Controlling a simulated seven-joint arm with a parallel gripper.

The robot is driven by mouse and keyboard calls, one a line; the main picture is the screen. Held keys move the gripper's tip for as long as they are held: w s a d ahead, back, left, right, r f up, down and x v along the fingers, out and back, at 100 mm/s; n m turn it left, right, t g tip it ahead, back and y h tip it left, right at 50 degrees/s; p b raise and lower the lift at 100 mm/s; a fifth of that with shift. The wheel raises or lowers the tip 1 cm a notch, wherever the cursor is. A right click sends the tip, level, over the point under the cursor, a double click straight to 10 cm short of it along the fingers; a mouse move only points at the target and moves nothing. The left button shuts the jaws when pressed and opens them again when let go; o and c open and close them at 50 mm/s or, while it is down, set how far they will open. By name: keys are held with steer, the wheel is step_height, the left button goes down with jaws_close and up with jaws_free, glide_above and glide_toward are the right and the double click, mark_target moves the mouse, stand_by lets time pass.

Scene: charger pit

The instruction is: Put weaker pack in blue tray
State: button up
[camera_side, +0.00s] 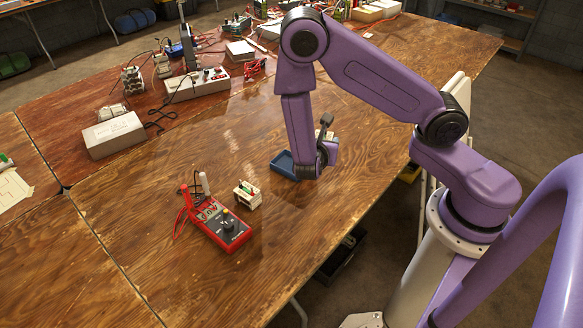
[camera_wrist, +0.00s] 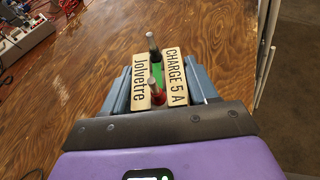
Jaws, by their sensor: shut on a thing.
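My gripper (camera_wrist: 158,82) is shut on a pale pack (camera_wrist: 141,92) in the wrist view. Its faces read "CHARGE 5 A" and "Jolvetre"; a green middle and a red and a dark post show between them. In the side view my gripper (camera_side: 322,168) is low over the table, close beside the blue tray (camera_side: 284,165), partly hiding it; the held pack is not clear there. A second pack (camera_side: 247,196), pale with green, stands on the table at left. Which pack is weaker cannot be told.
A red multimeter (camera_side: 222,226) with red and pale probes lies beside the second pack. A white box (camera_side: 114,135), a power strip (camera_side: 195,84) and cables lie further back. The table's right edge is near my gripper. Bare wood lies in front of the tray.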

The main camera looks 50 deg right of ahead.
steer(key=m+g, duration=0.1)
steer(key=s+m+g+h, duration=0.1)
steer(key=g, duration=0.1)
steer(key=f+m+g, duration=0.1)
steer(key=m, duration=0.1)
steer(key=shift+s+a+g, duration=0.15)
steer(key=shift+s+g, duration=0.15)
steer(key=shift+s, duration=0.05)
steer(key=w+d+f, duration=0.1)
steer(key=w+f, duration=0.3)
steer(key=w, duration=0.5)
glide_above(292, 167)
step_height(292, 167, down, 6)
steer(key=shift+r, duration=0.15)
steer(key=shift+f, duration=1.6)
steer(key=shift+f, duration=0.15)
steer(key=o, duration=1.4)
